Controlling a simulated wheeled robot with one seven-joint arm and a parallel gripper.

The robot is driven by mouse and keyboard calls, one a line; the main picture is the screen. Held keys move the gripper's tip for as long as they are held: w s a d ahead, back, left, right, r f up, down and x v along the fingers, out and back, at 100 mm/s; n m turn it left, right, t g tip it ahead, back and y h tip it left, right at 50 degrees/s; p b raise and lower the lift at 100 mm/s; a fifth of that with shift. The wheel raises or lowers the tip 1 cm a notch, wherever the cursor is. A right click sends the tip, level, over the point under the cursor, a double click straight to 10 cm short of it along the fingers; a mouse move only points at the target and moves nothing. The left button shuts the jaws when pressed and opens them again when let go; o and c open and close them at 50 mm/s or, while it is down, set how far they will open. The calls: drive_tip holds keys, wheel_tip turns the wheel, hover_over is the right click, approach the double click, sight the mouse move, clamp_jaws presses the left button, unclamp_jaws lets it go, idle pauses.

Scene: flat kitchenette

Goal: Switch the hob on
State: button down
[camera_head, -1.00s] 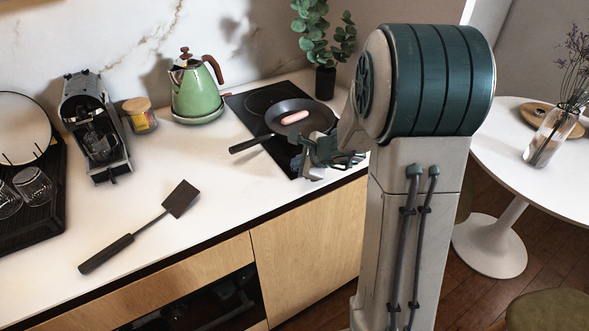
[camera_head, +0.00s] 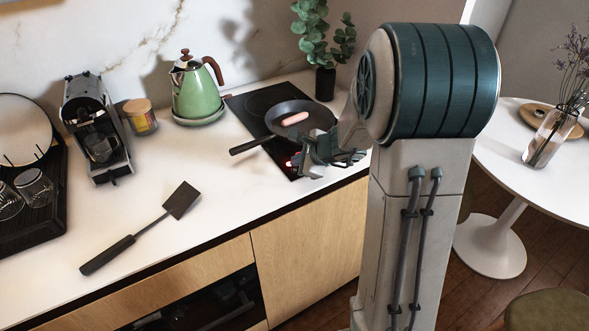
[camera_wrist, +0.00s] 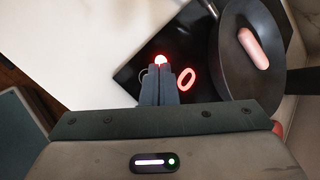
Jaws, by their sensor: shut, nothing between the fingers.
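The black hob (camera_head: 257,103) is set in the white counter, and a red light (camera_head: 290,163) glows at its front corner. In the wrist view the hob (camera_wrist: 130,75) shows a round red-lit spot (camera_wrist: 160,60) and a red glowing ring (camera_wrist: 186,79) beside it. My gripper (camera_wrist: 159,68) is shut and empty, its fingertips right at the lit spot; I cannot tell whether they touch it. In the head view my gripper (camera_head: 298,165) is over the hob's front corner, partly hidden by my arm.
A pan (camera_head: 313,118) with a sausage (camera_head: 295,119) stands on the hob, close to my gripper. A green kettle (camera_head: 196,95), a coffee machine (camera_head: 97,130) and a spatula (camera_head: 150,225) are to the left. The counter's front middle is clear.

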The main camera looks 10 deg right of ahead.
drive_tip(key=shift+r, duration=0.1)
wheel_tip(320, 180, up, 6)
drive_tip(key=p, duration=0.4)
